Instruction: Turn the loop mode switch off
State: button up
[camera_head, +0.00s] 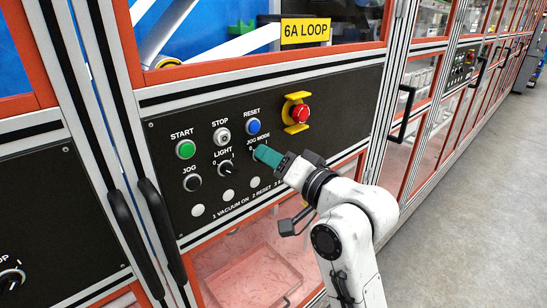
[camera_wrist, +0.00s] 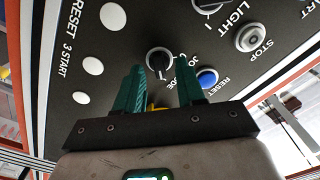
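The black rotary mode switch (camera_wrist: 159,60) has a white pointer mark and shows in the wrist view, between and just beyond my fingertips. Its label reads "JOG MODE" in the head view, where my teal fingers hide the knob. My gripper (camera_head: 260,152) is at the panel below the blue reset button (camera_head: 253,127). In the wrist view my gripper (camera_wrist: 160,66) is open, with one finger on each side of the knob. A gap seems to show on both sides; I cannot tell whether the tips touch the panel.
The black panel (camera_head: 330,90) also bears a green start button (camera_head: 185,149), a stop button (camera_head: 222,136), a jog button (camera_head: 192,183), a light switch (camera_head: 224,167) and a red emergency stop (camera_head: 300,113) in a yellow guard. Black door handles (camera_head: 160,230) stand out at left.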

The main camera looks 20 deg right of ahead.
jog(key=shift+c, duration=0.5)
grip_shut()
jog(key=shift+n, duration=0.4)
jog(key=shift+s+a+n+b, duration=0.15)
jog(key=shift+n+b, duration=1.85)
jog(key=shift+n, duration=2.25)
jog(key=shift+w+a+n+b, duration=0.15)
jog(key=shift+n+b, duration=1.85)
jog(key=shift+n, duration=2.25)
jog(key=shift+s, duration=0.1)
